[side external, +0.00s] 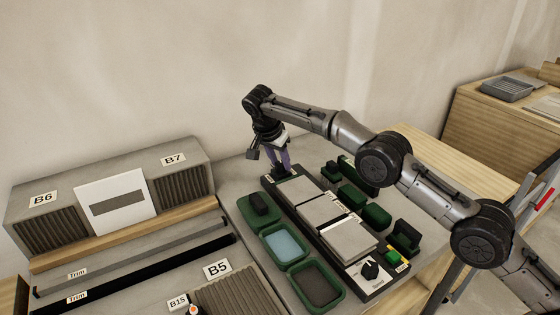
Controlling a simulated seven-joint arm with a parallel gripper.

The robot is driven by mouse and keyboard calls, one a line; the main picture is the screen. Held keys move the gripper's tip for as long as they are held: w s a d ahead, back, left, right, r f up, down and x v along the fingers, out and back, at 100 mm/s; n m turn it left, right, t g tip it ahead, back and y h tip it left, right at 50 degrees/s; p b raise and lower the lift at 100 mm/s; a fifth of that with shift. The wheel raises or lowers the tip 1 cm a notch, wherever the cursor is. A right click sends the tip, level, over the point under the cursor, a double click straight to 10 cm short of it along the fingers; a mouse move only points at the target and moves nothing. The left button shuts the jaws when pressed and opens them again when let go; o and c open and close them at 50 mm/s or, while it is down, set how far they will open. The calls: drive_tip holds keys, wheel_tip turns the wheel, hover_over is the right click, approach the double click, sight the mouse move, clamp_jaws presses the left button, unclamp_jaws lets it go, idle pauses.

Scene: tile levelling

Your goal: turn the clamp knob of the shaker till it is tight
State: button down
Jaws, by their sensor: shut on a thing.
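The shaker (378,287) is a long dark base with several light grey plates (322,207) in a row along its top. My gripper (284,170) points down at the far end of the shaker, its purplish fingers close together. It is shut on a small dark thing there, which looks like the clamp knob. The fingers mostly hide it, so I cannot tell how far it is turned.
Green trays (318,284) stand left of the shaker, one holding blue liquid. Several dark green blocks (376,215) stand on its right, under my arm. A grey bench with labelled boxes (182,172) and trim strips (140,262) is at left. A wooden cabinet (480,125) stands at right.

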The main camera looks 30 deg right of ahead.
sight(280, 163)
drive_tip(key=c, duration=0.5)
unclamp_jaws()
drive_tip(key=shift+v, duration=2.6)
drive_tip(key=s+a, duration=0.1)
drive_tip(key=a, duration=0.2)
drive_tip(key=s+a, duration=0.2)
drive_tip(key=a, duration=0.2)
drive_tip(key=s+a, duration=0.2)
drive_tip(key=a, duration=0.1)
drive_tip(key=shift+s+a+f, duration=0.1)
drive_tip(key=shift+s+a, duration=0.1)
drive_tip(key=shift+a, duration=0.15)
